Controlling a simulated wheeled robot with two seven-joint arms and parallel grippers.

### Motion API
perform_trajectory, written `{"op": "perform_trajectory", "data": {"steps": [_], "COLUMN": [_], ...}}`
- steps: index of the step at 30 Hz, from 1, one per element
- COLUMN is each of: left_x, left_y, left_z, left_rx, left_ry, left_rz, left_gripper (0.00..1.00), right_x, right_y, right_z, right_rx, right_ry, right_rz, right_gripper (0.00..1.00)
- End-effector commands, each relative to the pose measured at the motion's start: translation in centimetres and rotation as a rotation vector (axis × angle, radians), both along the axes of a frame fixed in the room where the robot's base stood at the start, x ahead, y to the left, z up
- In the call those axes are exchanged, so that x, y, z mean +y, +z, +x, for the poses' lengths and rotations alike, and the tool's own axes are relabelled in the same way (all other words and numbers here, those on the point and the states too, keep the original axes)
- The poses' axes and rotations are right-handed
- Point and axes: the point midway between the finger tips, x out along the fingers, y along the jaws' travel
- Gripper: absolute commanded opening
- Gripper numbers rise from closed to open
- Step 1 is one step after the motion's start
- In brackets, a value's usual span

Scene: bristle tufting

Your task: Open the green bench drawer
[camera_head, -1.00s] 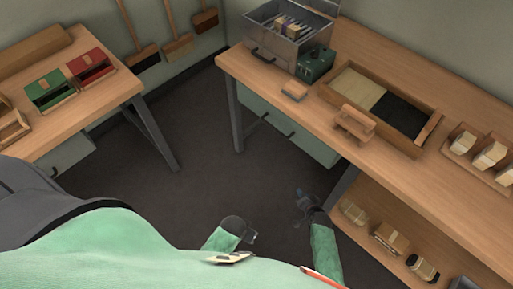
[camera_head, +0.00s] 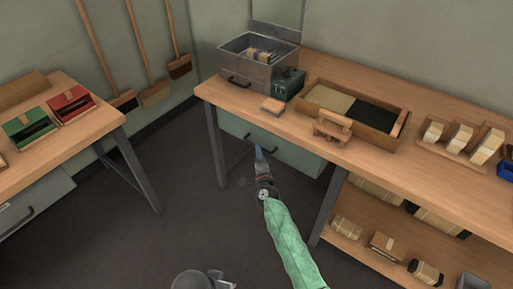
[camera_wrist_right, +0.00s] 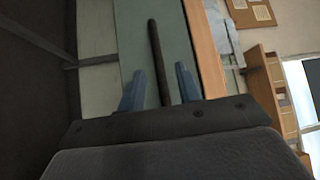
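The green bench drawer (camera_head: 290,151) sits under the top of the right bench, and its front looks flush. Its dark bar handle (camera_head: 262,135) runs along the front. My right gripper (camera_head: 258,151) is stretched out to the drawer front by the handle. In the right wrist view the drawer front (camera_wrist_right: 137,42) fills the middle. The handle (camera_wrist_right: 156,50) reaches in between the blue fingers of my right gripper (camera_wrist_right: 160,86), which stand apart with gaps on both sides. My left gripper (camera_head: 222,281) shows only partly at the bottom edge, and its fingers are unclear.
The right bench top (camera_head: 240,97) carries a metal box (camera_head: 247,72), a dark green box (camera_head: 289,82) and a divided wooden tray (camera_head: 402,122). A bench leg (camera_head: 216,150) stands left of the drawer. The left bench (camera_head: 88,128) is across open floor (camera_head: 180,190).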

Motion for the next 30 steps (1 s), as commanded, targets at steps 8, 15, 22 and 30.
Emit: {"op": "perform_trajectory", "data": {"steps": [8,15,22,30], "left_x": [0.4,0.5,0.6,0.6], "left_y": [0.4,0.4,0.4,0.4], "left_z": [-0.1,-0.3,-0.3,-0.2], "left_rx": [0.01,0.014,0.015,0.014], "left_ry": [0.002,0.003,0.003,0.003], "left_rz": [0.01,0.013,0.014,0.013], "left_gripper": [0.0,0.0,0.0,0.0], "right_x": [0.5,0.6,0.6,0.6], "right_y": [0.4,0.4,0.5,0.5], "right_z": [3.0,3.9,3.9,3.9], "right_rx": [0.0,0.001,0.001,0.001], "right_ry": [0.001,0.001,0.001,0.001], "right_rz": [-0.002,-0.002,-0.002,-0.002], "right_gripper": [0.34,0.34,0.34,0.0]}}
